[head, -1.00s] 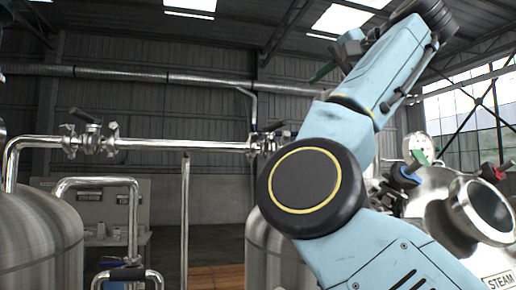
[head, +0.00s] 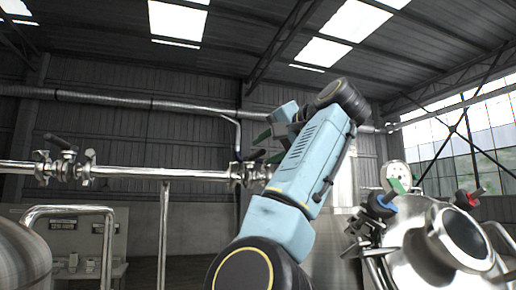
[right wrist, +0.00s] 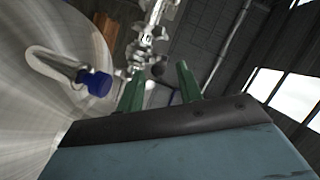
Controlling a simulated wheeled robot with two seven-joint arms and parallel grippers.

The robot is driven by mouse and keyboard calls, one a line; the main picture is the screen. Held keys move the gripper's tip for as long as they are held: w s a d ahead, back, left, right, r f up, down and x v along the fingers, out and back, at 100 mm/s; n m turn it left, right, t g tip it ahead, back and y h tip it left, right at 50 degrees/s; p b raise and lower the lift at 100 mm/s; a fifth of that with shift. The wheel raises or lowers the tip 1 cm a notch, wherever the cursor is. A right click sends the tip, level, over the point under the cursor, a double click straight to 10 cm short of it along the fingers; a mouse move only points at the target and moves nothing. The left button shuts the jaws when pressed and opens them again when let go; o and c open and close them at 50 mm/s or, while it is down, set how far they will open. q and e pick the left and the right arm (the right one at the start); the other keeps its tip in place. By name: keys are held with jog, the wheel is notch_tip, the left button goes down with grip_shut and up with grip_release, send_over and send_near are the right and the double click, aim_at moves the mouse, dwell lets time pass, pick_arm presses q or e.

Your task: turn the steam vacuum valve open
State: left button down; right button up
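The steel tank (head: 425,235) at the right bears several valves. One has a blue handle (head: 383,203), another a red handle (head: 466,199), and a green lever (head: 397,186) shows below the gauge. I cannot tell which is the steam vacuum valve; no label is readable now. My right gripper (head: 269,147) is raised mid-view, left of these valves and apart from them. In the right wrist view its green fingers (right wrist: 160,86) stand apart with nothing gripped. A blue knob (right wrist: 96,82) on a steel surface lies left of the fingers there. My left gripper is out of view.
A horizontal steel pipe (head: 130,172) with dark-handled valves (head: 65,165) crosses the left side. A round gauge (head: 396,171) stands on the right tank. Another tank (head: 20,262) is at the lower left. A bench (head: 75,275) stands behind.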

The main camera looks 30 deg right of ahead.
aim_at(258, 154)
jog(key=shift+p+x, duration=0.4)
jog(key=shift+x, duration=1.5)
grip_shut()
